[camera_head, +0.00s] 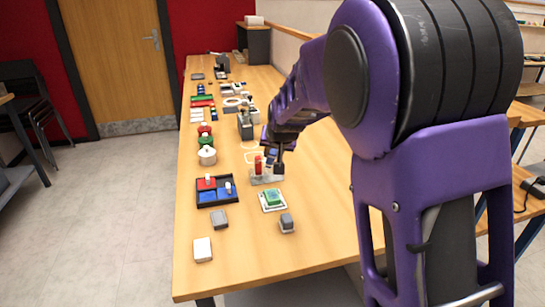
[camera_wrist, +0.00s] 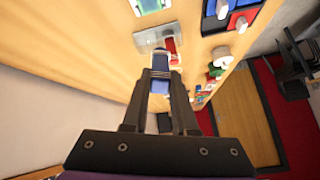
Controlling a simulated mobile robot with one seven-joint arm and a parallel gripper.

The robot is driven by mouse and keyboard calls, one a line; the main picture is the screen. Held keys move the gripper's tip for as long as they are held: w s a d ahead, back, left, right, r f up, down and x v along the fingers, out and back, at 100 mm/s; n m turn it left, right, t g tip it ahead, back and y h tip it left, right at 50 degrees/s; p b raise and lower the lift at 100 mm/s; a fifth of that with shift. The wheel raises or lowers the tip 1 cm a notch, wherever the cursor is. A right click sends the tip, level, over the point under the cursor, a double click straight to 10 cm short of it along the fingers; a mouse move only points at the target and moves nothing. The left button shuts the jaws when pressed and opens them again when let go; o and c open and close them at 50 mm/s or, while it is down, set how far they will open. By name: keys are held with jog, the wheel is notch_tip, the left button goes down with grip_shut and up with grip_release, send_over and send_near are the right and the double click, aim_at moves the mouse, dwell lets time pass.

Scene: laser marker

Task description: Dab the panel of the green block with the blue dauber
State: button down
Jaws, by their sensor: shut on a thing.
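A red dauber (camera_head: 258,165) stands upright in the stand beside my gripper. The green block (camera_head: 274,198) lies on a pale base in front of the stand, apart from my gripper. Its edge shows at the top of the wrist view (camera_wrist: 150,6).
A dark tray with red and blue pads (camera_head: 217,190) is left of the stand. A white block (camera_head: 203,249) and several pots are along the left.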

jog(key=shift+r, duration=0.1)
dwell(0.4)
jog(key=shift+w+r+p, duration=0.2)
jog(key=shift+p, duration=0.9)
jog(key=shift+w+a+g+p, duration=0.1)
jog(key=shift+w+g+p, duration=0.15)
jog(key=shift+g+p, duration=0.7)
jog(key=shift+w+h+p, duration=0.25)
jog(key=shift+h+p, duration=0.05)
jog(key=shift+p, duration=0.95)
jog(key=shift+w+a+f+b, duration=0.1)
jog(key=shift+w+f+b, duration=0.05)
jog(key=shift+f+b, duration=0.2)
jog(key=shift+w+g, duration=0.15)
jog(key=shift+g, duration=0.1)
